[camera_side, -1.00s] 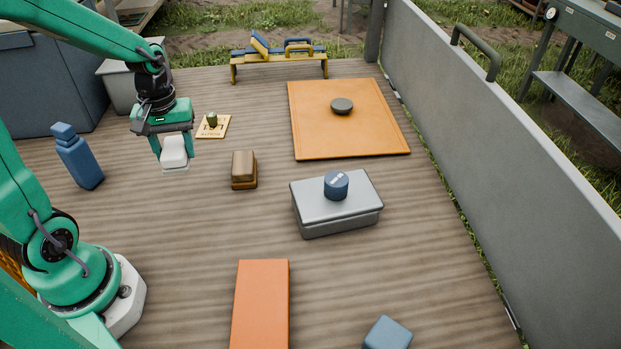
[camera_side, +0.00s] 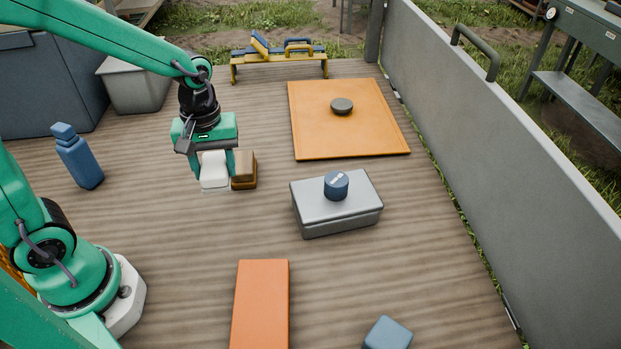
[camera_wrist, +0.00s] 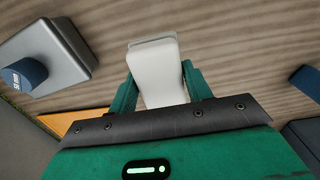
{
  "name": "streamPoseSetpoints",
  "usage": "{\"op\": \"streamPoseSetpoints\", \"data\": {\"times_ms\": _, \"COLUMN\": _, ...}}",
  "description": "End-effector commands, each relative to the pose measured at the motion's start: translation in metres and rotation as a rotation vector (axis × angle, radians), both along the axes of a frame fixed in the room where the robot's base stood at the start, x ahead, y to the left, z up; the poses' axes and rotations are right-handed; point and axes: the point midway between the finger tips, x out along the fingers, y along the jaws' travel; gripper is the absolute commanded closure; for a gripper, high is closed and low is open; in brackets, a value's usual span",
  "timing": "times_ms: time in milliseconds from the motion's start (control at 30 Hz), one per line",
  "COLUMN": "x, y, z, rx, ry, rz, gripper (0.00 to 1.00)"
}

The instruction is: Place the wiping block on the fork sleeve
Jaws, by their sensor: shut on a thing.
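My gripper (camera_side: 213,174) is shut on a white block with a pale grey bottom layer (camera_side: 215,168), which I take for the wiping block. It holds the block roughly upright above the deck. In the wrist view the white block (camera_wrist: 156,75) sits between both fingers. A long flat orange piece (camera_side: 261,305) lies at the bottom of the side view, well in front of my gripper. It is probably the fork sleeve, though no label shows.
A brown block (camera_side: 245,168) appears just right of the held block. A grey box (camera_side: 305,208) carries a blue cylinder (camera_side: 336,185). An orange mat (camera_side: 310,140) bears a dark disc (camera_side: 342,106). A blue bottle (camera_side: 80,160) stands left. Deck between my gripper and the orange piece is clear.

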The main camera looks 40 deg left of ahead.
Motion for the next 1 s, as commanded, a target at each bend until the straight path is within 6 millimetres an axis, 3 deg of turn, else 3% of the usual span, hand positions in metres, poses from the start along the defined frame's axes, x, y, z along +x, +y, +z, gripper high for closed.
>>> {"op": "streamPoseSetpoints", "data": {"times_ms": 467, "x": -0.019, "y": -0.092, "z": 0.003, "rx": -0.001, "ry": -0.001, "rz": -0.026, "gripper": 0.74}}
{"op": "streamPoseSetpoints", "data": {"times_ms": 1000, "x": -0.072, "y": -0.182, "z": 0.007, "rx": 0.000, "ry": 0.000, "rz": -0.047, "gripper": 0.74}}
